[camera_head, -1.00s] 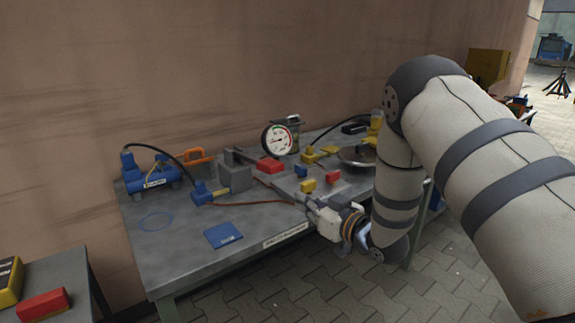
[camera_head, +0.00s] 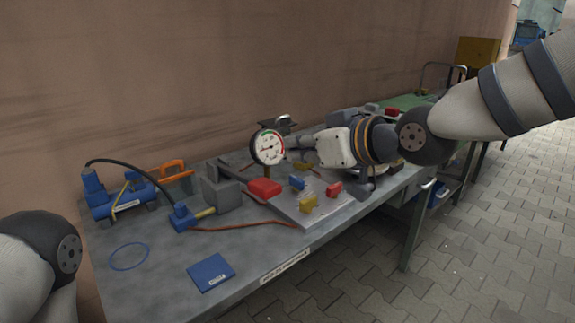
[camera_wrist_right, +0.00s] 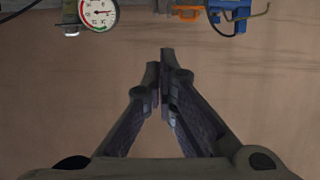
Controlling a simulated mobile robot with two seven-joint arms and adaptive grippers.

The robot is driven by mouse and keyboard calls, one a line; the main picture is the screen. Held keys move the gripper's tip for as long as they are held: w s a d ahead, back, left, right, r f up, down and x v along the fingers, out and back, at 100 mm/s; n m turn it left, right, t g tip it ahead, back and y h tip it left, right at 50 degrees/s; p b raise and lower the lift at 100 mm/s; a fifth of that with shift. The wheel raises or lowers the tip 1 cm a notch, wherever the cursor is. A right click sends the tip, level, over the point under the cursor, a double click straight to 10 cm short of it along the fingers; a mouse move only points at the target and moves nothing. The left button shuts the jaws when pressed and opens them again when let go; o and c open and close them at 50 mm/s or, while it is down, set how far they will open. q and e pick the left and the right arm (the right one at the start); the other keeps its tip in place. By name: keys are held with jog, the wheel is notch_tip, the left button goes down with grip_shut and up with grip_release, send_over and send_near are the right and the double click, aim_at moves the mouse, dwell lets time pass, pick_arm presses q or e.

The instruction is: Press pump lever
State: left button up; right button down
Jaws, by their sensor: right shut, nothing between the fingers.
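A blue pump-like unit (camera_head: 118,201) with a black hose stands at the back left of the grey table. A thin yellow bar (camera_head: 130,185) slants across it; I cannot tell whether it is the lever. The blue unit also shows upside down at the top right of the right wrist view (camera_wrist_right: 233,9). My right gripper (camera_head: 294,142) is shut and empty, above the table just right of the dial gauge (camera_head: 268,147), well to the right of the blue unit. Its fingers meet in front of the bare wall in the right wrist view (camera_wrist_right: 158,62). My left gripper is out of frame.
A red block (camera_head: 264,188) and several small coloured blocks lie by the gauge. A blue plate (camera_head: 211,271) lies on the front left.

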aim_at(270, 184)
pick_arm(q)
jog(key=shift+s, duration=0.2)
